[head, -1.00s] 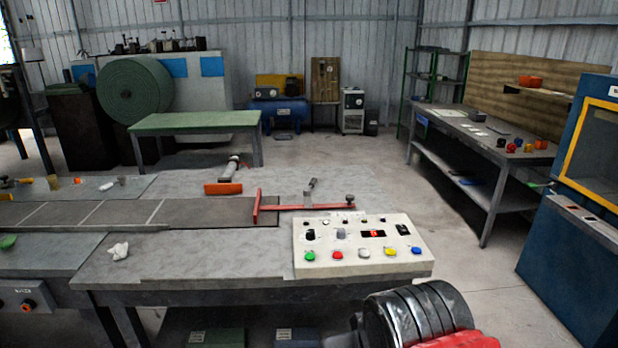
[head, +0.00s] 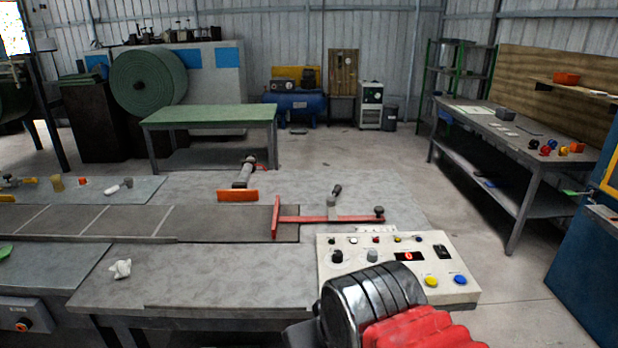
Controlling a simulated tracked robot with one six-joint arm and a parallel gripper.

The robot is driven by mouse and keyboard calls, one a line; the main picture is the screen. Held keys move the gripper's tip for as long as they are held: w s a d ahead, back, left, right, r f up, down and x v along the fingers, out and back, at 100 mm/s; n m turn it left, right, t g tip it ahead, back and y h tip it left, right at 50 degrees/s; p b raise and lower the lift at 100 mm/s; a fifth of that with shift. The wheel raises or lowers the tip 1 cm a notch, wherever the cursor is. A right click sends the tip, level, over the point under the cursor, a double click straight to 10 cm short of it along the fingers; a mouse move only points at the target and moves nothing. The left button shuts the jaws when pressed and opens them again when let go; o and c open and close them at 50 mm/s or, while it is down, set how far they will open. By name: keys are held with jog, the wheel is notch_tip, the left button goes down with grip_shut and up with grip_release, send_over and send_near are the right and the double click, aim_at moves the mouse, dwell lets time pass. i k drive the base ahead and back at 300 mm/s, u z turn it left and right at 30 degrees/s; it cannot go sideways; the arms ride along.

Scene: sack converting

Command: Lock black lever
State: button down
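A round dark knob (head: 379,211) sits at the right end of the red bar. I cannot tell whether the lever is locked. A ribbed black and silver part of my arm with a red ribbed sleeve rises at the bottom centre-right. It is in front of the control panel and apart from the lever. My gripper's fingers do not show.
An orange plate (head: 237,196) on a cylinder lies behind the belt (head: 110,221). A white crumpled scrap (head: 121,268) lies in front.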

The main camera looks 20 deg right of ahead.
aim_at(330, 201)
jog(key=u, duration=0.3)
jog(key=i, duration=1.2)
